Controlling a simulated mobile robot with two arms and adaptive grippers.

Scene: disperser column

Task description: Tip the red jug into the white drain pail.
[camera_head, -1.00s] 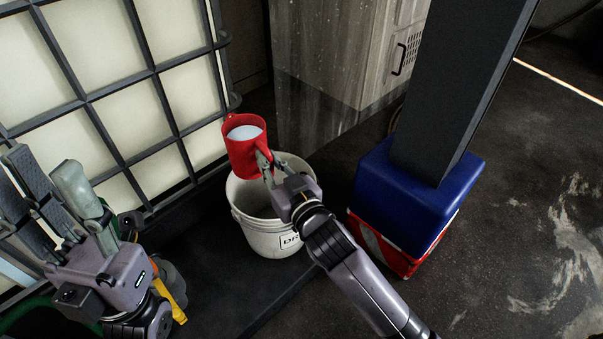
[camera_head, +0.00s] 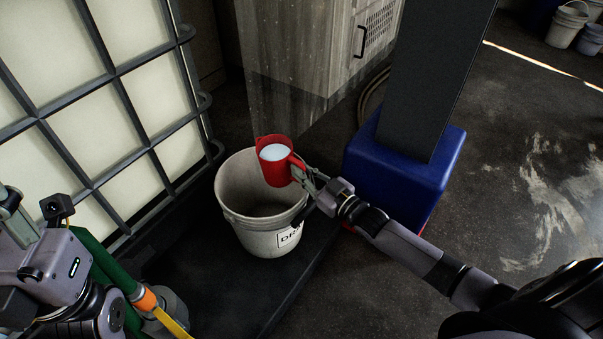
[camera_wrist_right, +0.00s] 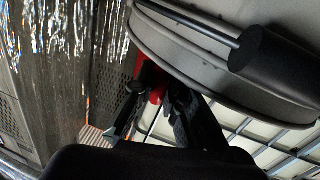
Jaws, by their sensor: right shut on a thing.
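The red jug (camera_head: 268,172) holds white contents, seen through its open top, and is about upright. My right gripper (camera_head: 308,178) is shut on its handle side and holds it at the pail's right rim, overlapping the opening in the head view. The white drain pail (camera_head: 250,232) stands on a dark platform. Whether jug and pail touch, I cannot tell. In the right wrist view, a little red of the jug (camera_wrist_right: 157,96) shows between the fingers, with the pail (camera_wrist_right: 190,45) above. My left gripper (camera_head: 12,205) is at the left edge, its fingers mostly cut off.
A caged white tank (camera_head: 125,110) stands left of the pail. A dark column with a blue base (camera_head: 400,165) stands close to my right forearm. A grey cabinet (camera_head: 300,45) is behind. A green hose (camera_head: 115,275) lies near my left gripper. Open floor lies right.

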